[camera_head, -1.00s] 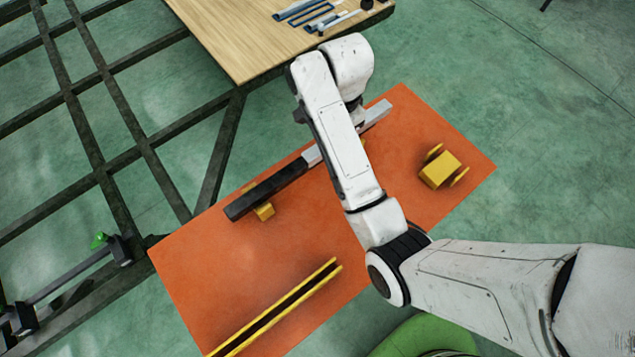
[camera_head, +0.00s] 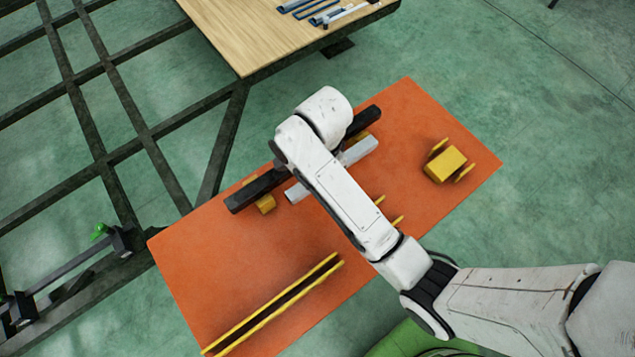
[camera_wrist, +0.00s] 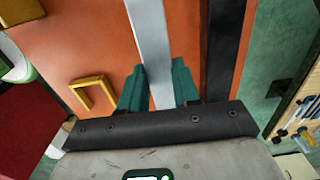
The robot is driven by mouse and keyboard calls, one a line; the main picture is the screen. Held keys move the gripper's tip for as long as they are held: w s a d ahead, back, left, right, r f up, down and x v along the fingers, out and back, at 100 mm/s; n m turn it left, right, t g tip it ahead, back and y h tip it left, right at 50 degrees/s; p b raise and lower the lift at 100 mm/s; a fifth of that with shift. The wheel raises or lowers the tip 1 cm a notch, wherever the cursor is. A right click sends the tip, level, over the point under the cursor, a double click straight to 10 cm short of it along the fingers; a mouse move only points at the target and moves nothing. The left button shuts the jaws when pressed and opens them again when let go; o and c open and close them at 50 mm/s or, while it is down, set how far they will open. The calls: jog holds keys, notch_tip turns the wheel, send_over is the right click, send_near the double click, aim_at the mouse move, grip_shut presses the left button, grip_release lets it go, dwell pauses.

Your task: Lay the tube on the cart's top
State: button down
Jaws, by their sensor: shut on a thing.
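The silver-grey tube (camera_head: 360,151) shows on both sides of my arm in the head view, over the orange cart top (camera_head: 235,285). It also runs up through the wrist view (camera_wrist: 148,35). My gripper (camera_wrist: 159,67) has its teal fingers shut on the tube, one on each side. In the head view the gripper and the tube's middle are hidden under my arm. The tube lies roughly parallel to a black bar (camera_head: 255,190), on the near side of it. I cannot tell whether the tube touches the cart top.
The black bar rests on yellow holders (camera_head: 265,204). A yellow block holder (camera_head: 445,165) is on the right and a long yellow-edged channel (camera_head: 275,305) at the near left. A dark frame (camera_head: 130,90) and a wooden table (camera_head: 250,40) stand beyond.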

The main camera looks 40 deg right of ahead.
jog(key=shift+s+a+f, duration=0.2)
jog(key=shift+a+f, duration=0.2)
jog(key=shift+f, duration=0.1)
jog(key=shift+s+a+f, duration=0.15)
jog(key=shift+a+f, duration=0.25)
jog(key=shift+f, duration=0.05)
jog(key=f, duration=0.1)
jog(key=f+p, duration=0.1)
jog(key=f, duration=0.1)
jog(key=shift+s+a, duration=0.2)
jog(key=shift+a, duration=0.1)
jog(key=shift+f, duration=0.45)
jog(key=c, duration=0.8)
grip_release()
jog(key=shift+f, duration=0.1)
